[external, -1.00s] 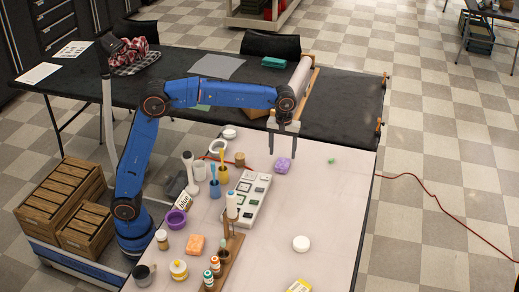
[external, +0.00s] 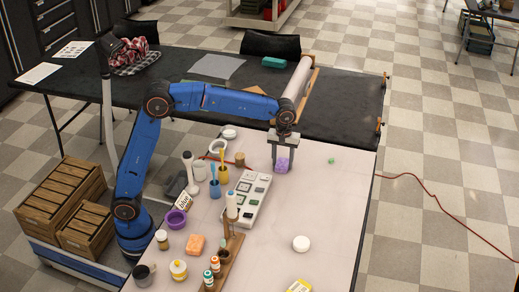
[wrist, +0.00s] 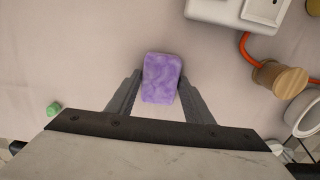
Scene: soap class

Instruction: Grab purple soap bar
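The purple soap bar (external: 282,165) lies on the pale table (external: 330,210) near its far edge. My gripper (external: 284,165) is lowered over it, pointing down, with a finger on each side. In the wrist view, the marbled purple soap bar (wrist: 162,78) sits between the two grey fingertips of my gripper (wrist: 160,88). The fingers are spread, with a narrow gap visible beside the bar at least on the left. Contact on the right side is hard to tell.
A white tray of square pieces (external: 246,197) and a wooden spool (wrist: 280,80) with orange cord lie close by. A small green object (wrist: 54,109) is on the other side. A white round lid (external: 301,243) lies nearer the front. The table's right part is mostly clear.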

